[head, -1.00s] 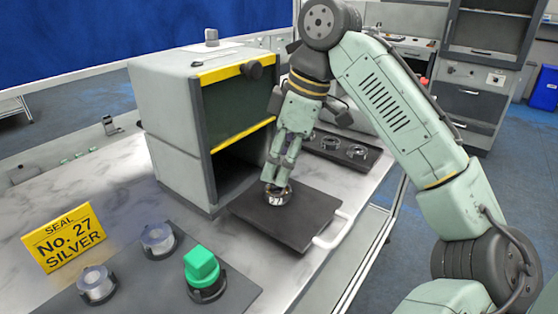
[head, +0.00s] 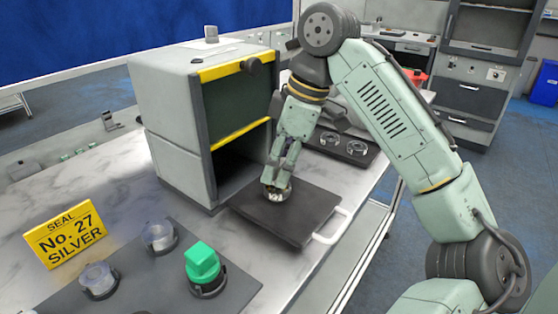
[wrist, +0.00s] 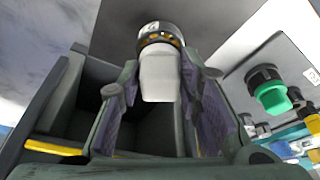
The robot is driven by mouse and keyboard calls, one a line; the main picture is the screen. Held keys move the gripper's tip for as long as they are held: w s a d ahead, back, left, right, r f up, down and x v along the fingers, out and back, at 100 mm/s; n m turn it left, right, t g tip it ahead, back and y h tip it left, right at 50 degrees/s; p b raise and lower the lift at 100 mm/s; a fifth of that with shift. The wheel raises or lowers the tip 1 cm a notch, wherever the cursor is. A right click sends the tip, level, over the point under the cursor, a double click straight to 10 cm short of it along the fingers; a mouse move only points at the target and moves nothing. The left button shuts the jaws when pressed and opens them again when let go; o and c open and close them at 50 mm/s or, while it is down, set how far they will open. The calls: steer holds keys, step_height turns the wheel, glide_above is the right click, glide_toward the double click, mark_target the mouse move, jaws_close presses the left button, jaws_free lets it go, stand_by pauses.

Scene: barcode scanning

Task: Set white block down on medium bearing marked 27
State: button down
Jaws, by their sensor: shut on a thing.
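The white block (wrist: 159,76) sits between the two fingers of my gripper (wrist: 160,90) in the wrist view, and the fingers are shut on it. Its far end meets or nearly meets a dark-and-silver bearing ring (wrist: 160,33); I cannot tell whether they touch. In the head view, my gripper (head: 276,178) points down at this bearing (head: 277,194), which rests on the dark square plate (head: 310,212). The fingers hide most of the block there. I cannot read the marking on the bearing.
An open grey box (head: 172,125) with yellow edges stands left of the plate. A yellow sign (head: 64,234) reads "SEAL No. 27 SILVER". A front tray (head: 150,285) holds a green block (head: 202,262) and clear-topped pieces. A dark rack (head: 365,158) with rings lies behind the plate.

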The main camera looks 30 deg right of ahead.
steer(key=shift+f, duration=0.5)
stand_by(0.3)
steer(key=c, duration=1.1)
jaws_free()
steer(key=shift+o, duration=0.6)
steer(key=shift+o, duration=1.1)
step_height(320, 180, up, 5)
steer(key=p, duration=0.6)
steer(key=shift+r+p, duration=0.85)
steer(key=shift+r, duration=0.35)
